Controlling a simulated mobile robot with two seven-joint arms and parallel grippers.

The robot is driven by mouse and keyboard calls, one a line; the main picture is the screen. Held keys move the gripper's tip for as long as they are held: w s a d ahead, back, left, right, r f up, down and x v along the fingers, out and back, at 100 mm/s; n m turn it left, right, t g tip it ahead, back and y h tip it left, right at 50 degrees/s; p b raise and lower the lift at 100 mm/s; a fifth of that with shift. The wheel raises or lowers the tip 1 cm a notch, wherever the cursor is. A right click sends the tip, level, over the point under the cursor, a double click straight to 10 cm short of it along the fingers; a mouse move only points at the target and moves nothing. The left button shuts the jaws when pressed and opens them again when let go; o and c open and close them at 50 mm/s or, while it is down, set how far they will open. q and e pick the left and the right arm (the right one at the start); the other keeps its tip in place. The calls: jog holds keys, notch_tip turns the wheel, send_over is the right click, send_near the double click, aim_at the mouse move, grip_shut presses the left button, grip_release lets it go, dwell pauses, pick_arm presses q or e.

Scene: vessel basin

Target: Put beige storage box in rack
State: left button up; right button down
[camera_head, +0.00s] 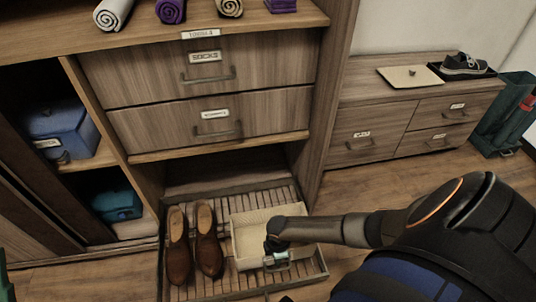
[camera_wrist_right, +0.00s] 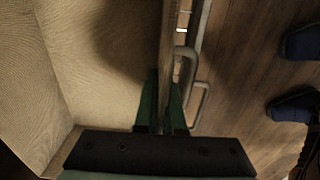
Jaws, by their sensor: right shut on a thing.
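The beige storage box (camera_head: 252,240) is an open, shallow box at the right part of the slatted shoe rack (camera_head: 190,290), beside the brown shoes. I cannot tell whether it rests on the slats or is held just above them. My right gripper (camera_head: 277,257) is at the box's near right side, shut on its wall. In the right wrist view the green fingers (camera_wrist_right: 162,108) are on either side of the wall, and the box's inside (camera_wrist_right: 100,60) fills the left. The gripper and forearm hide part of the box.
Brown shoes (camera_head: 209,245) stand on the rack's left part. Drawers (camera_head: 205,75) are above the rack. Blue (camera_head: 60,130) and teal (camera_head: 118,203) boxes sit in the left cubbies. A low cabinet (camera_head: 365,135) stands at right. Floor shows between it and the rack.

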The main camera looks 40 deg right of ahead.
notch_tip(320, 180, down, 7)
jog(key=b, duration=0.4)
jog(key=shift+w+f, duration=0.1)
jog(key=shift+f, duration=0.1)
pick_arm(q)
notch_tip(320, 180, down, 6)
jog(key=shift+w+d, duration=0.2)
jog(key=shift+d, duration=0.2)
pick_arm(e)
jog(key=shift+a+f, duration=0.1)
jog(key=shift+f, duration=0.05)
jog(key=c, duration=1)
grip_release()
